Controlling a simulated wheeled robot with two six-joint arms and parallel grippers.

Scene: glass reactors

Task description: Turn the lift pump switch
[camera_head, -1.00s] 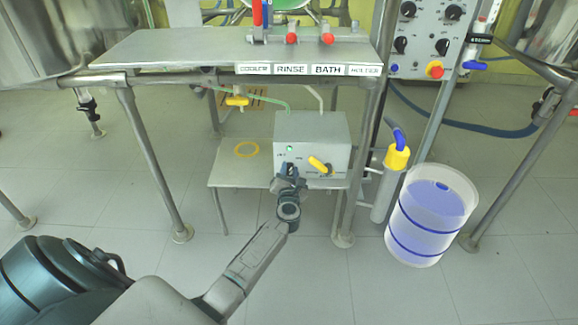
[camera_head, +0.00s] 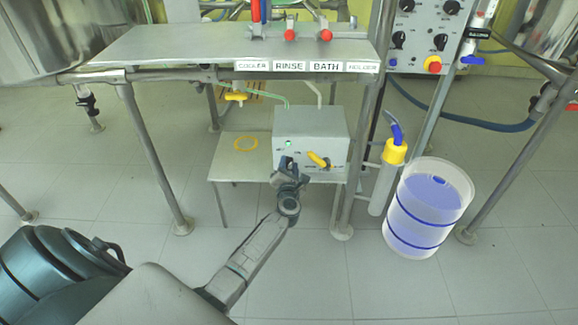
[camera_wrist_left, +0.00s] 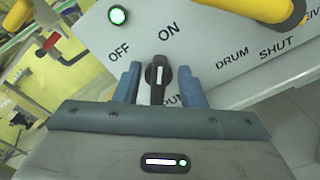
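The lift pump switch is a black knob (camera_wrist_left: 158,78) with a white pointer line, on the front of a grey box (camera_head: 325,125). In the left wrist view its pointer points up, toward the printed ON rather than OFF. The end of the label below it is partly hidden by my finger. A green lamp (camera_wrist_left: 118,14) near OFF is lit; it also shows in the head view (camera_head: 288,143). My left gripper (camera_wrist_left: 158,84) is open, with one blue finger on each side of the knob and a narrow gap at each side. My right gripper is out of view.
A yellow valve handle (camera_head: 317,159) sits right of the switch on the same box. The box stands on a low shelf (camera_head: 225,166) with a yellow ring (camera_head: 246,143). A steel table (camera_head: 200,46) is above. A drum with blue liquid (camera_head: 428,210) stands right.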

